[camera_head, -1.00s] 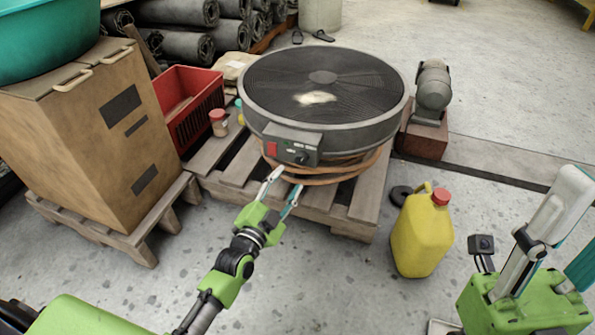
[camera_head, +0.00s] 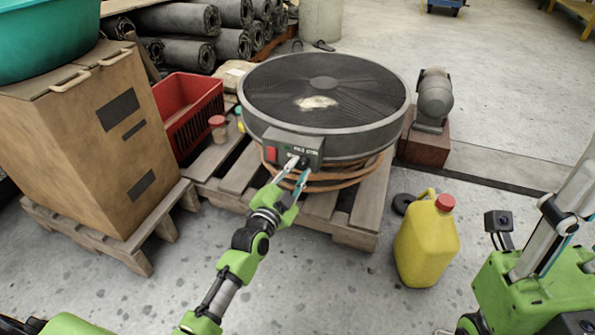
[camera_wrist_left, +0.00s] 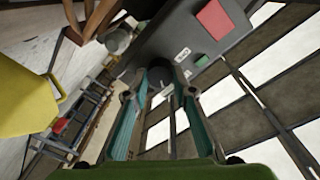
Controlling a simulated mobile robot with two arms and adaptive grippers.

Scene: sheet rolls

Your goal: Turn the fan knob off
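The fan is a large round grey drum with a dark grille (camera_head: 322,88). Its grey control box (camera_head: 293,146) on the front carries a red switch, a green light and a dark knob (camera_head: 304,160). My left gripper (camera_head: 296,169) is at the box front, fingers apart. In the left wrist view the knob (camera_wrist_left: 159,76) shows between the fingertips (camera_wrist_left: 162,92); whether they touch it I cannot tell. My right gripper (camera_head: 570,215) is at the right edge, partly cut off, away from the fan.
The fan stands on a wooden pallet (camera_head: 235,180) with an orange hose coiled under it. A yellow jug (camera_head: 426,242) stands on the floor to the right, a motor (camera_head: 434,98) behind it. A cardboard box (camera_head: 95,150) and red crate (camera_head: 188,105) are at left.

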